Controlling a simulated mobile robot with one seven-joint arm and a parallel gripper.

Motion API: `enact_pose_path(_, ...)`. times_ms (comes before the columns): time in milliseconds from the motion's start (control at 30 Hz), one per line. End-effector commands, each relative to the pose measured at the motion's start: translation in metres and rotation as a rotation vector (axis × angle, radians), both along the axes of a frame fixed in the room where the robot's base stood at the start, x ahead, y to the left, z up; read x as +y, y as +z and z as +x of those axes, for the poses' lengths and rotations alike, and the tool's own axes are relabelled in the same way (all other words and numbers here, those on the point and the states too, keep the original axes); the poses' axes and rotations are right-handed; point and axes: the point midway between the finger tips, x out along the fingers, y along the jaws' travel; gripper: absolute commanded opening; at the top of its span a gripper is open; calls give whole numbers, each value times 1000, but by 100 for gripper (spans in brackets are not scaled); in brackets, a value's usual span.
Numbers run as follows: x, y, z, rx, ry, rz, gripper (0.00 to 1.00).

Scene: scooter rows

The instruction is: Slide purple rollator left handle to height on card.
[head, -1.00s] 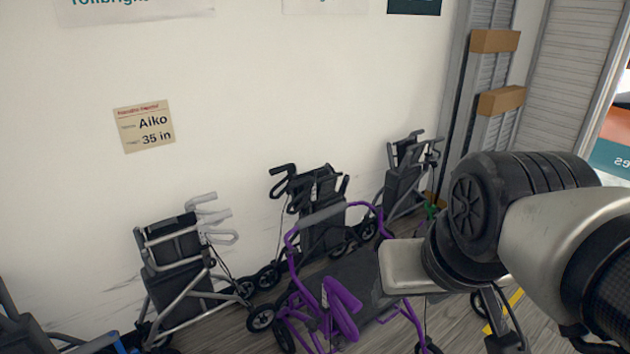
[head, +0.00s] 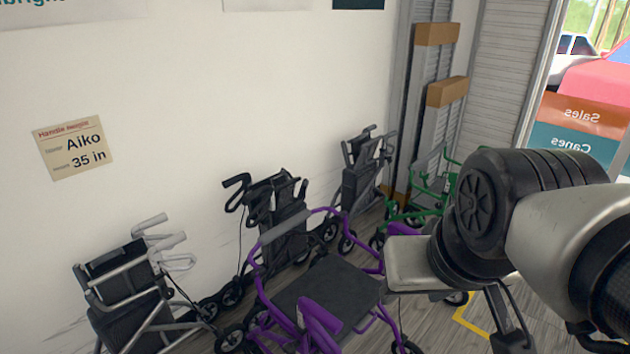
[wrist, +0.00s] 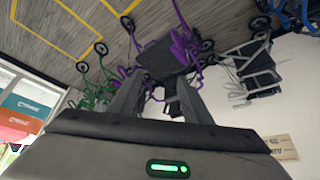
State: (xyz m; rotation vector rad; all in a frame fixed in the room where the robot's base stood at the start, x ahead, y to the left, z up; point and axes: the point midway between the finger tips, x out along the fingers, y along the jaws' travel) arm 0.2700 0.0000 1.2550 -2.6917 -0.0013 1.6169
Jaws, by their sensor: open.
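The purple rollator (head: 325,288) stands on the floor at the bottom middle of the head view, with a black seat and a grey backrest bar. A thick purple part rises at its near side; I cannot tell which handle is the left one. The card (head: 72,148) on the wall reads "Handle Height", "Aiko" and "35 in". In the wrist view, which is upside down, my gripper (wrist: 158,98) is open, its two dark fingers apart with nothing held. The purple rollator (wrist: 178,50) shows beyond the fingertips, apart from them. My arm hides part of the head view's right side.
A grey rollator with pale handles (head: 128,290) stands left of the purple one. Black rollators (head: 275,215) stand behind it along the wall, and a green rollator (head: 430,195) is at the right. Yellow floor tape (head: 470,318) marks open wooden floor near my arm.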

Motion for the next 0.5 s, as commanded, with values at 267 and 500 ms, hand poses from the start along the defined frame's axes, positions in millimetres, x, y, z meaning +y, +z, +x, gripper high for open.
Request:
enact_pose_path(267,26,-89,-7,309,-29,181,45)
enact_pose_path(500,65,-170,-11,629,-138,507,45)
